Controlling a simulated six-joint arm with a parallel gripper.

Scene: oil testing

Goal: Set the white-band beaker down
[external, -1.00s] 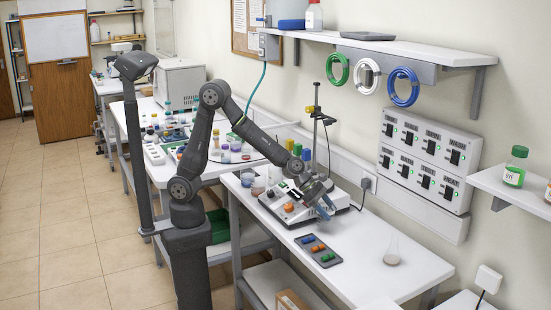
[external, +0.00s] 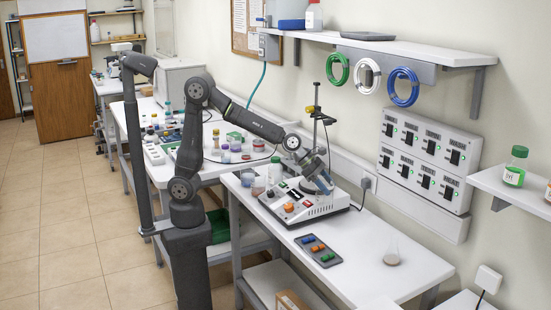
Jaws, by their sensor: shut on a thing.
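My gripper (external: 324,184) is above the right rear part of the white apparatus (external: 320,207), tilted down and to the right. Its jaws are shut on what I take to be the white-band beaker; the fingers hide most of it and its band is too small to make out. I cannot tell whether it touches the apparatus. Small beakers (external: 258,187) stand on the bench (external: 350,255) left of the apparatus.
A dark tray (external: 318,250) with orange, blue and green pieces lies in front of the apparatus. A conical flask (external: 392,250) stands to its right. A stand (external: 316,110) rises behind my gripper. The bench between tray and flask is clear.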

